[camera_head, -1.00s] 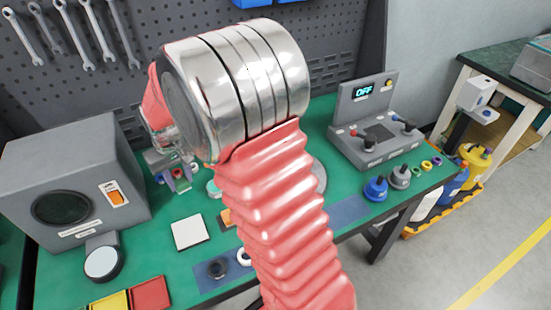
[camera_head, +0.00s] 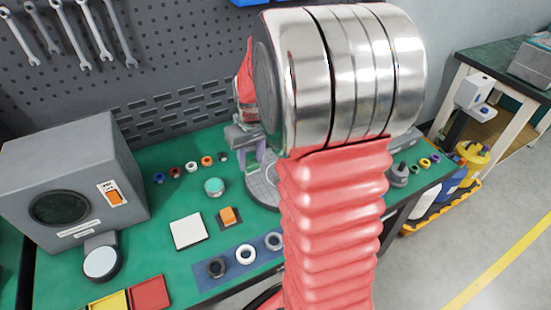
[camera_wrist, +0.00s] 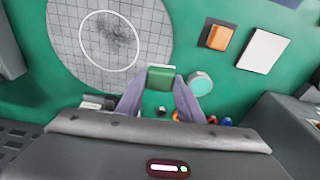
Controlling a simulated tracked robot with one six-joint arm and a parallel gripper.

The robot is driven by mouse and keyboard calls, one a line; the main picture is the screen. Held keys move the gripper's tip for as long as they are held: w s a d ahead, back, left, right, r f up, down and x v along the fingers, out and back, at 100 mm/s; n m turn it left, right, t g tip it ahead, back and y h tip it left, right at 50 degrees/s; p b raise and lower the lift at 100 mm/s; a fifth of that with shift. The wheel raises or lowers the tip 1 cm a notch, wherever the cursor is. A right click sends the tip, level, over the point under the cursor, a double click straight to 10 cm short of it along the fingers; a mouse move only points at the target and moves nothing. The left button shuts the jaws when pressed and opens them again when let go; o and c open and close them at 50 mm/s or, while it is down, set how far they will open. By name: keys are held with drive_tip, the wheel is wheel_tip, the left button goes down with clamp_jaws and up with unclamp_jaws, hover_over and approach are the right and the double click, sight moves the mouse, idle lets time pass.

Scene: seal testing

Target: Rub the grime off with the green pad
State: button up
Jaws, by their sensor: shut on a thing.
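The green pad (camera_wrist: 161,79) is held between the purple fingers of my gripper (camera_wrist: 160,86) in the wrist view. In the head view my gripper (camera_head: 250,158) is at the near-left side of my wrist, by the round grey plate (camera_head: 262,189), mostly covered by my arm. The wrist view shows this plate (camera_wrist: 72,60) with a grid and a white ring.
A teal-topped round jar (camera_head: 215,187), an orange block (camera_head: 229,216) and a white square tile (camera_head: 187,231) stand left of the plate. Several small coloured rings (camera_head: 191,167) lie behind. A blue strip (camera_head: 229,265) holds larger rings. A grey box (camera_head: 75,175) stands at left.

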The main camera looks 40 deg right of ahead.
drive_tip(key=s+d, duration=0.5)
drive_tip(key=shift+r+m, duration=0.4)
